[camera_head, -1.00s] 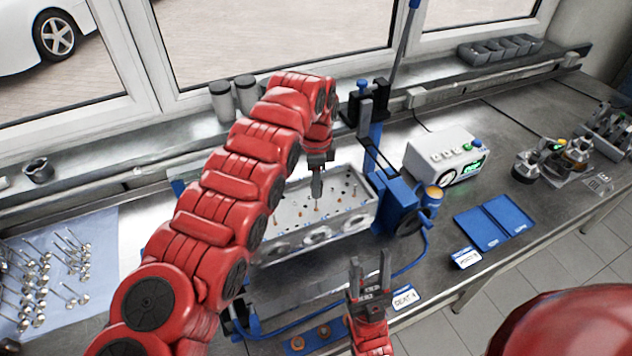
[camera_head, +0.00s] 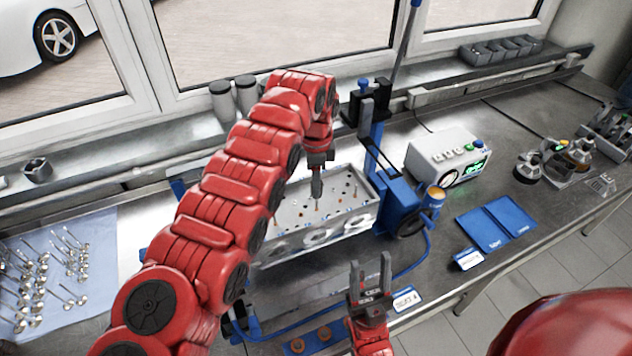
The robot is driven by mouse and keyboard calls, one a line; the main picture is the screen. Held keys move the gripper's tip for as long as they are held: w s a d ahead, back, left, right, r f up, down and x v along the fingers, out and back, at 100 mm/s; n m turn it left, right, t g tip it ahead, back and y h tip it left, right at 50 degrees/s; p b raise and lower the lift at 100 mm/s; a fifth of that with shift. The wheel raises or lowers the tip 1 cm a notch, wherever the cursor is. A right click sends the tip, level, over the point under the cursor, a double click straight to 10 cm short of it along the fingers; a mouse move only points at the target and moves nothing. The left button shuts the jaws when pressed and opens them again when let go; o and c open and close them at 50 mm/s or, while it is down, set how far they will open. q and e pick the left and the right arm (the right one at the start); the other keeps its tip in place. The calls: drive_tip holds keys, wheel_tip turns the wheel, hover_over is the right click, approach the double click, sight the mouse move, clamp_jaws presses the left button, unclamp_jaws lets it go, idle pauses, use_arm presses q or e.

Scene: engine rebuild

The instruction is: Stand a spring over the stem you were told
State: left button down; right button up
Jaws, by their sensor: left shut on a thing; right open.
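The grey metal cylinder head (camera_head: 343,219) sits in a blue stand, with several thin stems standing up from its top face. My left gripper (camera_head: 316,188) points straight down over the middle of the head. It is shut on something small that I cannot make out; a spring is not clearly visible. A copper-coloured stem (camera_head: 316,206) shows just below its fingertips. My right gripper (camera_head: 371,268) is open and empty, fingers up, in front of the head. My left arm covers the left part of the head.
Several valves (camera_head: 38,285) lie on a blue cloth (camera_head: 98,230) at the left. A blue clamp (camera_head: 398,200) stands at the head's right end.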

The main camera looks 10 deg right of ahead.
use_arm(q)
drive_tip(key=shift+f+b, duration=1.65)
drive_tip(key=shift+f, duration=1.2)
idle(0.6)
drive_tip(key=shift+c, duration=2.4)
unclamp_jaws()
wheel_tip(320, 180, up, 6)
drive_tip(key=shift+d+f+b, duration=0.15)
drive_tip(key=shift+f+b, duration=0.05)
drive_tip(key=shift+b, duration=0.7)
wheel_tip(320, 180, up, 6)
drive_tip(key=p, duration=0.6)
drive_tip(key=shift+r, duration=0.25)
drive_tip(key=shift+f, duration=0.1)
